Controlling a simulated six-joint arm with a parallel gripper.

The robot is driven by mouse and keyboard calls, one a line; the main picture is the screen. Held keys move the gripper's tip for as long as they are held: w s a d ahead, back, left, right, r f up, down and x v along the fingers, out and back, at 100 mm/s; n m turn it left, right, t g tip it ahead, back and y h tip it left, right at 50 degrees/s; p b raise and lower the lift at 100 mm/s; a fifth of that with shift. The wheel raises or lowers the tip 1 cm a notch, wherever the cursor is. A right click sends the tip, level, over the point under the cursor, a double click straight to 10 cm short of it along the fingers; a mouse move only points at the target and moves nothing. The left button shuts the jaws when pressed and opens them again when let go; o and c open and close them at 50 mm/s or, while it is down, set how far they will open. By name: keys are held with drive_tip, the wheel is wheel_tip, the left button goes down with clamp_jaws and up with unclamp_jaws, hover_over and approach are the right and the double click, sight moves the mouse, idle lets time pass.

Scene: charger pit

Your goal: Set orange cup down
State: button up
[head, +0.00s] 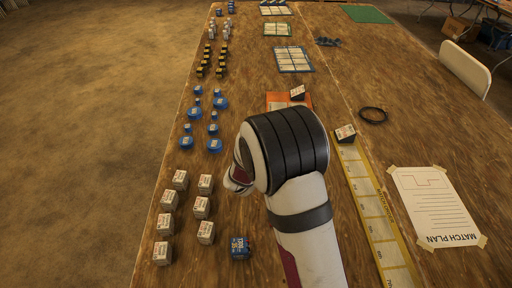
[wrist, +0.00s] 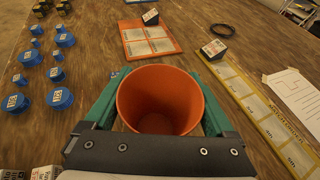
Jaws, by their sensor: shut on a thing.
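The orange cup (wrist: 158,98) is between the two green fingers of my gripper (wrist: 160,78) in the wrist view. My gripper is shut on it, one finger along each side. The cup's open mouth faces the camera and its inside looks empty. Its base is hidden, so I cannot tell whether it touches the wooden table (head: 330,80). In the head view my own arm hides the cup and the fingers.
Several white boxes (head: 201,207) and a dark blue box (head: 240,248) stand at the near left. Blue pieces (head: 214,145) stand farther back. An orange card (wrist: 150,38) lies beyond the cup. A yellow strip (head: 376,215) and the match plan sheet (head: 435,207) lie to the right.

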drive_tip(key=s+d+m+g+h, duration=0.2)
drive_tip(key=d+m+g+h, duration=0.15)
drive_tip(key=d, duration=0.95)
drive_tip(key=shift+m+t, duration=0.25)
drive_tip(key=shift+m, duration=0.1)
drive_tip(key=shift+w+a+f, duration=1.05)
drive_tip(key=shift+a+f, duration=0.45)
drive_tip(key=shift+f, duration=0.25)
drive_tip(key=shift+w+a+f, duration=1)
drive_tip(key=shift+a+f, duration=0.5)
drive_tip(key=shift+f, duration=0.25)
drive_tip(key=shift+w+a+f, duration=1.05)
drive_tip(key=shift+a+f, duration=0.45)
drive_tip(key=shift+f, duration=0.25)
drive_tip(key=shift+f, duration=0.1)
drive_tip(key=o, duration=1)
drive_tip(key=shift+o, duration=0.2)
